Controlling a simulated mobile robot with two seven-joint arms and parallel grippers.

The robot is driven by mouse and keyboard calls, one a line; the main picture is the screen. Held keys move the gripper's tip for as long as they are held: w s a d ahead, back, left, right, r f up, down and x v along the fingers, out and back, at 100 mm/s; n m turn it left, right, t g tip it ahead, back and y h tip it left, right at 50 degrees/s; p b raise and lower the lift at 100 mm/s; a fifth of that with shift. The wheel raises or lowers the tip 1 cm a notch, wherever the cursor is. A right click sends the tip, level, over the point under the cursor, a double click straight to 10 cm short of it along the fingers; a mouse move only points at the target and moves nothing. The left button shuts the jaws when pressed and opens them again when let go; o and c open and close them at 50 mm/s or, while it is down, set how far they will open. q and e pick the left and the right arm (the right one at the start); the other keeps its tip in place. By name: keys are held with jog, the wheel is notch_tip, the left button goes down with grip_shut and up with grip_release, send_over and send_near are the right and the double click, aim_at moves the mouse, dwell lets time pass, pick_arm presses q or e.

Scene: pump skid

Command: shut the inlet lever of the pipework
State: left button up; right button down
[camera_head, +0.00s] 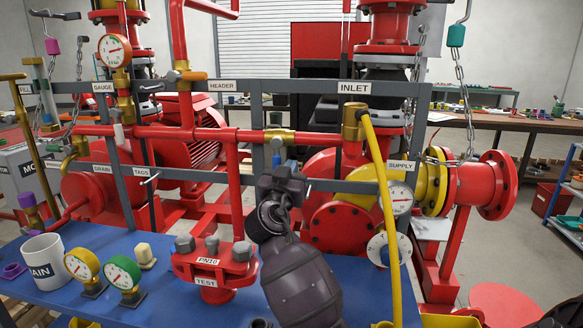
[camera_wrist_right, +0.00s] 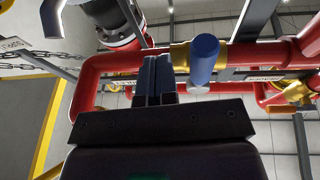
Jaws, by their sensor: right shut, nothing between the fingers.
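A brass valve (camera_head: 279,136) sits on the horizontal red pipe, left of and below the INLET label (camera_head: 354,87). A blue-gripped lever (camera_head: 277,145) is at this valve, just above my right gripper (camera_head: 281,177), which partly blocks it. In the right wrist view the blue lever grip (camera_wrist_right: 204,58) points toward the camera, in front of the brass body (camera_wrist_right: 180,57). My right gripper's fingers (camera_wrist_right: 158,78) are together and empty, left of the blue grip, with a small gap showing between. My left gripper is not in view.
A grey frame rail (camera_head: 300,87) runs behind the pipe. A yellow hose (camera_head: 383,190) hangs right of my arm. A red flanged TEST piece (camera_head: 213,262), gauges (camera_head: 123,272) and a white mug (camera_head: 45,262) stand on the blue bench top (camera_head: 160,305).

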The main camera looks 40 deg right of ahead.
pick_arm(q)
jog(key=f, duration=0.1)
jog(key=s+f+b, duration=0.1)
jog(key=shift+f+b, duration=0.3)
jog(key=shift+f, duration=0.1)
pick_arm(e)
jog(key=v, duration=0.7)
jog(key=shift+s+a, duration=0.15)
jog(key=shift+a, duration=0.1)
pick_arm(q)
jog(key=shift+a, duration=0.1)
pick_arm(e)
jog(key=shift+a+f, duration=0.1)
